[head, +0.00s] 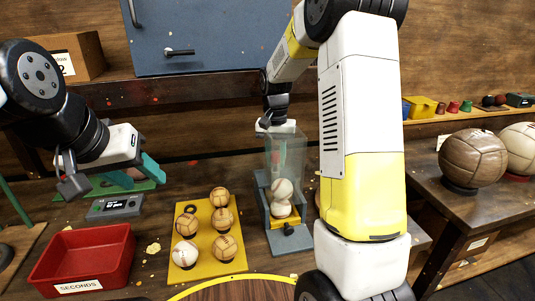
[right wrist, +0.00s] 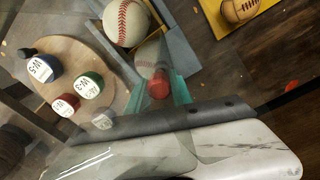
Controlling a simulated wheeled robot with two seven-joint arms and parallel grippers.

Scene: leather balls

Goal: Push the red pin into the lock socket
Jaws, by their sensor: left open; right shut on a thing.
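The red pin (right wrist: 158,84) shows in the right wrist view between the teal fingers of my right gripper (right wrist: 165,92), which is shut on it. In the head view my right gripper (head: 281,160) points down behind or within a clear panel, above a grey-blue fixture (head: 290,246). Two stitched baseballs (head: 283,188) are stacked in the fixture. A black knob sits at the fixture's front. I cannot make out the lock socket for certain. My left gripper (head: 150,168) is open and empty, over the left of the bench.
A yellow board (head: 203,265) holds several leather balls. A red bin (head: 84,258) marked SECONDS stands at left, near a grey display box (head: 114,207). Labelled weights (right wrist: 65,105) sit on a round wooden board. A brown ball (head: 472,158) rests on the right table.

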